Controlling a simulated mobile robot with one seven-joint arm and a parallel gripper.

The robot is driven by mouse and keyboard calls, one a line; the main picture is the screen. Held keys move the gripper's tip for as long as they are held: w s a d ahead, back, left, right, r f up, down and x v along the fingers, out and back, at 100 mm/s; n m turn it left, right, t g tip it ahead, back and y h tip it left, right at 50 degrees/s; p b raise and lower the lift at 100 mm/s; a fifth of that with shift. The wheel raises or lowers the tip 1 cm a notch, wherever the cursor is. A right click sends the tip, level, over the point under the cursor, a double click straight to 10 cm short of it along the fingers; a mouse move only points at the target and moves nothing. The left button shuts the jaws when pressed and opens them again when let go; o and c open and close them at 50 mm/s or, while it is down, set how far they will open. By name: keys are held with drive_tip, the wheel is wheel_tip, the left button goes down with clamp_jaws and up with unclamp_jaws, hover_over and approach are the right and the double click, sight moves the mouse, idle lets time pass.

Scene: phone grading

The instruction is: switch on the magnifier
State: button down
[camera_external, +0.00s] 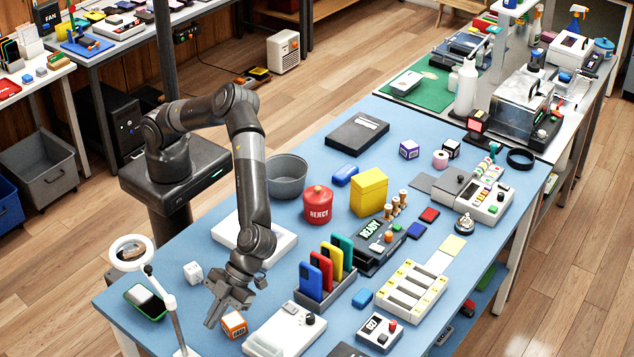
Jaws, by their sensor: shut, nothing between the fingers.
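The magnifier (148,243) stands at the front left corner of the blue table. It has a white ring head on a pale stem that runs down to a white base (186,352) at the picture's bottom edge. The base is partly cut off, and I cannot make out a switch or whether the lamp is lit. My gripper (212,320) points down, shut and empty, to the right of the stem. It is close to an orange and white cube (234,324), and I cannot tell whether they touch.
A green tray with a phone (146,301) lies below the ring. A white cube (193,272) sits between the ring and my gripper. A white device (285,331) and a rack of coloured phones (350,290) stand to the right. The table is crowded.

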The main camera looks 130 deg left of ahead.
drive_tip(key=x, duration=0.7)
drive_tip(key=shift+d+f, duration=0.2)
drive_tip(key=shift+f, duration=0.05)
drive_tip(key=shift+s+a+f, duration=0.1)
drive_tip(key=shift+f, duration=0.5)
drive_tip(key=shift+s+a+f, duration=0.1)
drive_tip(key=shift+f, duration=1.15)
drive_tip(key=shift+s, duration=0.1)
